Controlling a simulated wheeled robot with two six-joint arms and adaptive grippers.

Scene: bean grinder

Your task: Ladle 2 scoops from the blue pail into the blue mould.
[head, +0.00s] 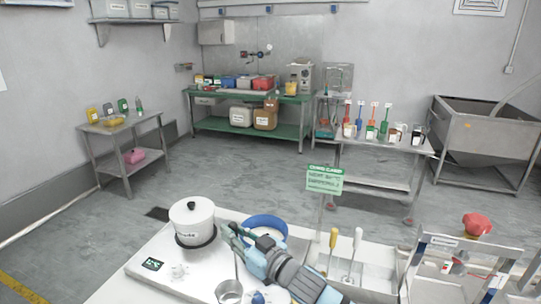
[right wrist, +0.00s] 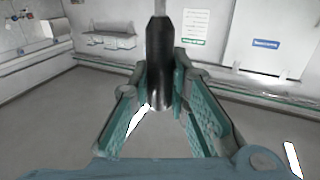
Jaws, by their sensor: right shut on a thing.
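My right gripper (head: 234,236) is shut on the dark handle of a ladle (right wrist: 158,55). In the head view the thin metal stem runs down from my fingers to a grey round cup (head: 229,291) at the bottom edge. The contents of the cup cannot be made out. A round blue-rimmed vessel, seemingly the blue pail (head: 264,220), stands just behind my right gripper and is partly hidden by it. A small blue piece (head: 257,298) shows beside the cup; I cannot tell if it is the blue mould. My left gripper is out of view.
A white lidded pot (head: 192,221) stands on the white worktop (head: 150,246), left of my gripper. Tools with a yellow handle (head: 333,239) and a white handle (head: 357,240) stand upright to the right. A metal frame (head: 468,250) and red knob (head: 477,225) are farther right.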

